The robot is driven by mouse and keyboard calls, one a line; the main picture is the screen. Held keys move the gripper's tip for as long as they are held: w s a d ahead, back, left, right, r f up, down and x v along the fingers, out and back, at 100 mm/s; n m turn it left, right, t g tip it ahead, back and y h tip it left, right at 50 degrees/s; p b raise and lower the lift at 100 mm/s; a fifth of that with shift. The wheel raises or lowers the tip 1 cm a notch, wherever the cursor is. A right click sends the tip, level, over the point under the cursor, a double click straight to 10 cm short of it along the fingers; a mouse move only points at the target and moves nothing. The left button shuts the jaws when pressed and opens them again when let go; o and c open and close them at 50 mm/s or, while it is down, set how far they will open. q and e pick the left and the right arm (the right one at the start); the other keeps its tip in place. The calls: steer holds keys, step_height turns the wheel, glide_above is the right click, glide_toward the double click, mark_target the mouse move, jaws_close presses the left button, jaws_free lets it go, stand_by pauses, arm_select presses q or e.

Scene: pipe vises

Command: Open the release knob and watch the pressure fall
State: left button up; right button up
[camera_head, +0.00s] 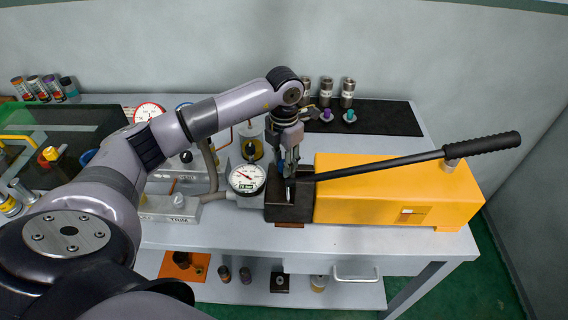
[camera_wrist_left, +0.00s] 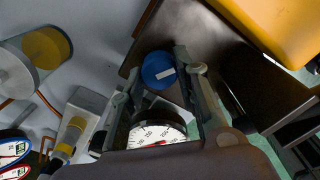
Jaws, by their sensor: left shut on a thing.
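My left gripper (camera_head: 288,176) reaches down from above onto the dark block (camera_head: 292,207) at the left end of the yellow hand pump (camera_head: 375,190). In the left wrist view, the round blue release knob (camera_wrist_left: 158,72) sits between its fingers, which are shut on it. The knob is mostly hidden by the gripper in the head view. The pressure gauge (camera_head: 247,178), white with a black rim, is just left of the block; its small needle is hard to read. The gauge (camera_wrist_left: 156,135) also shows in the left wrist view, partly covered. My right gripper is not in view.
The pump's long black lever (camera_head: 420,159) slopes up to the right. Pipes and a fitting marked TRIM (camera_head: 172,206) lie left of the gauge. Metal cylinders (camera_head: 348,92) stand behind on a black mat (camera_head: 385,120). The bench front (camera_head: 350,245) is clear.

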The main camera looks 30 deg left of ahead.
arm_select(q)
steer(key=n+b, duration=0.1)
steer(key=n, duration=0.3)
steer(key=shift+n, duration=0.3)
steer(key=shift+r, duration=0.1)
stand_by(0.4)
steer(key=o, duration=1.2)
steer(key=shift+c, duration=0.2)
step_height(320, 180, up, 12)
